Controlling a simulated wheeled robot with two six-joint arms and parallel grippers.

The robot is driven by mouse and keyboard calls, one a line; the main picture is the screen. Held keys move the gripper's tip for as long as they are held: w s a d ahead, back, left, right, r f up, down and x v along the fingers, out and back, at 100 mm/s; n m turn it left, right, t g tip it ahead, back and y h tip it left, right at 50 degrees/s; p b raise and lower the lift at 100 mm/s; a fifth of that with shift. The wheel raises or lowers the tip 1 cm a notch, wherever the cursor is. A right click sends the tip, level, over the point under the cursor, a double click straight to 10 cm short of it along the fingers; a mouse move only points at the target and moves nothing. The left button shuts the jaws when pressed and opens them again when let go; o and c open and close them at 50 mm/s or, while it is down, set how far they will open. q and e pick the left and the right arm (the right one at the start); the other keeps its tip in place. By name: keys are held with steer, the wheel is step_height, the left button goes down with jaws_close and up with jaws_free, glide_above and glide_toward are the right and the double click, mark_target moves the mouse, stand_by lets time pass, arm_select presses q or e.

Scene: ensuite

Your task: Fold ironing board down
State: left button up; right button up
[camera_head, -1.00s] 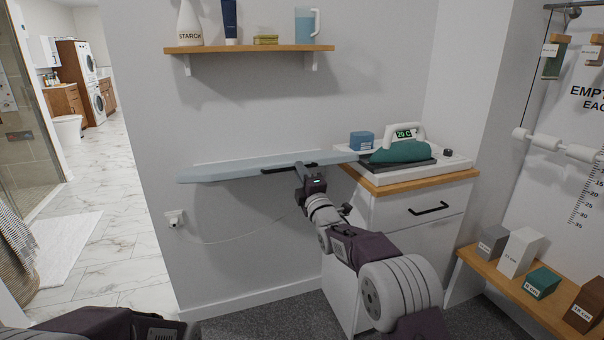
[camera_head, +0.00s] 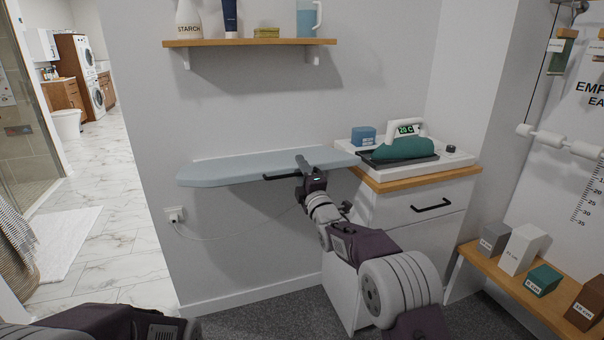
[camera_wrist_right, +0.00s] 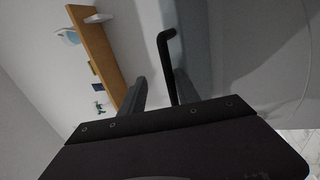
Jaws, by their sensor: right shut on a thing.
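The ironing board (camera_head: 235,168) is a long pale blue panel against the wall, its top surface showing and its front edge tilted slightly down. A black bar handle (camera_head: 283,177) runs along its front edge. My right gripper (camera_head: 304,168) is shut on this handle, its fingers reaching over the board's front. In the right wrist view the black handle (camera_wrist_right: 164,50) passes between the fingers of the right gripper (camera_wrist_right: 160,88), with the grey-blue board (camera_wrist_right: 222,40) beside it. My left gripper is out of view; only part of the left arm shows at the bottom.
A white cabinet (camera_head: 397,208) stands right of the board, with a green-covered iron (camera_head: 405,148) and a blue box (camera_head: 363,137) on top. A wooden shelf (camera_head: 250,42) hangs above. A cord runs from a wall socket (camera_head: 174,214). A low bench (camera_head: 520,285) holds several boxes.

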steer(key=b+v, duration=0.3)
steer(key=v, duration=0.6)
